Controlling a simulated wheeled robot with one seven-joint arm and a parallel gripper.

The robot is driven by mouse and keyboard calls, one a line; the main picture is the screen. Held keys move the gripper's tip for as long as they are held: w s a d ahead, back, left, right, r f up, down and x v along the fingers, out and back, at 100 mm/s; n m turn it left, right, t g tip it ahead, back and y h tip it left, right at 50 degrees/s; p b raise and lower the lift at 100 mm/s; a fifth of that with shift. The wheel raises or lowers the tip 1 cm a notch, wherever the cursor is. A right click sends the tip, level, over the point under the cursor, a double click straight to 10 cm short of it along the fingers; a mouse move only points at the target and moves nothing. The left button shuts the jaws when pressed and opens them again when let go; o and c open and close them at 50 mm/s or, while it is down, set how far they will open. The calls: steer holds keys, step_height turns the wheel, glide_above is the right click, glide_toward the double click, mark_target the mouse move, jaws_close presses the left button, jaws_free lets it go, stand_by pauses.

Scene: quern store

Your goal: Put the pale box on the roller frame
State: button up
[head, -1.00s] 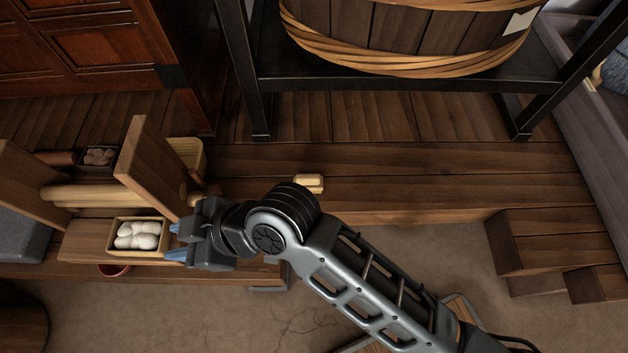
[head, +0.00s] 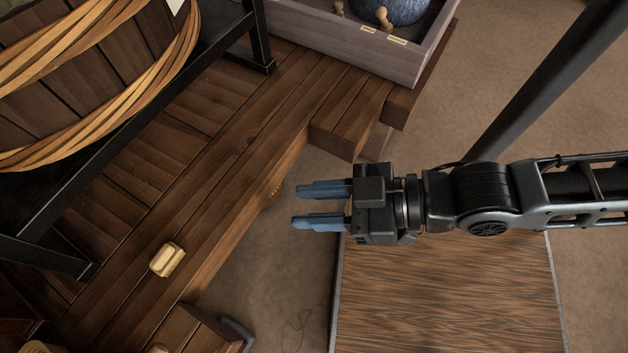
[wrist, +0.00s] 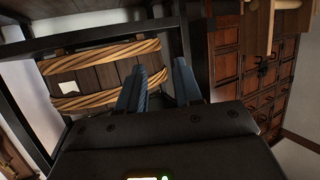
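My gripper (head: 297,206) is open and empty in the head view. Its two blue fingers point left, apart, over the floor beside the plank platform. In the wrist view my gripper (wrist: 160,68) also shows two separated fingers with nothing between them. Neither the pale box with white rounded contents nor the roller frame can be made out for certain in the head view now. Pale wooden bars (wrist: 268,15) at the top right of the wrist view may be part of the frame; I cannot tell.
A small pale block (head: 168,260) lies on the plank platform (head: 225,165). A rope-bound wooden tub (head: 85,75) stands on a black metal stand (head: 262,45) at the left. A grey wooden tray (head: 345,40) holds a dark round stone (head: 390,8). A wooden cabinet (wrist: 265,85) is at the right.

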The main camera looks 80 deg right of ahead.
steer(key=shift+m+t+h, duration=0.3)
steer(key=shift+t+h, duration=0.1)
steer(key=s+r, duration=0.1)
steer(key=r, duration=0.1)
steer(key=s+d+r, duration=0.1)
steer(key=shift+s+r, duration=0.35)
